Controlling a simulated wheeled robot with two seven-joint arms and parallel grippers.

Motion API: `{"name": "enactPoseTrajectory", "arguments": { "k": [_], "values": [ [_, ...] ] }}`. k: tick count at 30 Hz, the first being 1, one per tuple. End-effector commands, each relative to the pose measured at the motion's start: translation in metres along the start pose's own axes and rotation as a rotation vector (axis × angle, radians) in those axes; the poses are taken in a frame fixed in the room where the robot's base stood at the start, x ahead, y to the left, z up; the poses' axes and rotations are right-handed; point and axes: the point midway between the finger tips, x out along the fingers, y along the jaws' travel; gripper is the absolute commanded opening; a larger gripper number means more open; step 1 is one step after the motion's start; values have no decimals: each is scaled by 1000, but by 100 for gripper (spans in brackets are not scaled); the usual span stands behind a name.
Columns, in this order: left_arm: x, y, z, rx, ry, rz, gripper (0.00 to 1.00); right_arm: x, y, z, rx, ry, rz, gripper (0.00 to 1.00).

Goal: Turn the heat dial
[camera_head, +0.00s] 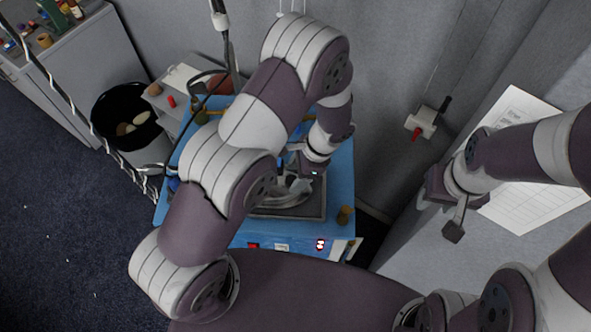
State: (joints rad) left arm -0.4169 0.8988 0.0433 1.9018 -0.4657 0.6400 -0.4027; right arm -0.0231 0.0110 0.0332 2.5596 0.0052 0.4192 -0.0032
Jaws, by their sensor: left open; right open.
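A blue-topped table (340,190) stands in the middle, with a grey square plate unit (290,211) on it. Along the table's front side are a small red part (253,246), a white part (281,247) and a red-and-white round part (320,244). I cannot tell which of these, if any, is the heat dial. My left gripper (296,178) points down over the plate unit; it is open, and whether it touches anything is unclear. My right gripper (441,212) is open and empty at the right, beside a white paper sheet, away from the blue table.
A black bin (125,117) and a grey cabinet (85,60) are at the left. A printed sheet (535,205) lies at the right. A wall fitting with a red part (421,122) is behind. My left arm covers much of the table.

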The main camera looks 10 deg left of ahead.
Motion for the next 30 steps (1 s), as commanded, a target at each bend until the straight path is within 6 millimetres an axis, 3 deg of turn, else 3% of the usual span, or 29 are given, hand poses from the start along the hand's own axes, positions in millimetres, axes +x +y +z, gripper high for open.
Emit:
{"name": "enactPoseTrajectory", "arguments": {
  "k": [11,16,30],
  "values": [
    [9,0,0,0,1,0,62,-3,0,0,0,-1,0,43],
    [9,0,0,0,1,1,7,-3,0,0,0,-1,0,43],
    [11,1,-1,80,0,-33,6,5,0,1,0,0,0,43]
  ]
}}
